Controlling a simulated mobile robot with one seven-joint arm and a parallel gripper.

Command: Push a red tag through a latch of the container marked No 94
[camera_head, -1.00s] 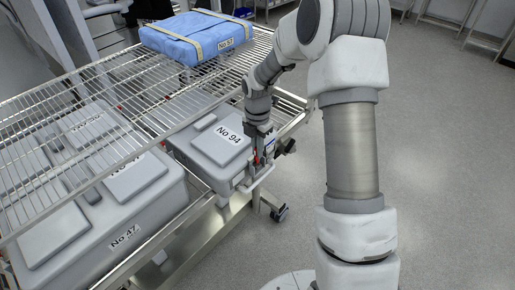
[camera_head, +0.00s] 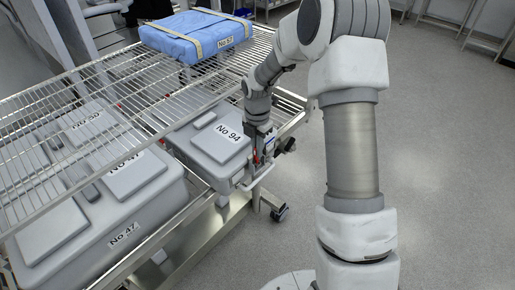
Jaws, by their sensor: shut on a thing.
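The grey container marked No 94 (camera_head: 218,143) sits on the lower shelf of the wire rack, its lid label facing up. My gripper (camera_head: 258,158) points down at the container's right end, by its latch (camera_head: 243,178). It is shut on a small red tag (camera_head: 256,157), of which only a thin red strip shows between the fingers. The tag is close to the latch. I cannot tell whether it touches or enters the latch. My fingers hide part of that end.
The wire shelf (camera_head: 95,88) hangs above the containers. A blue wrapped pack (camera_head: 192,37) marked No 57 lies on top at the back. A grey container marked No 47 (camera_head: 125,235) stands at front left. The floor (camera_head: 440,150) at right is clear.

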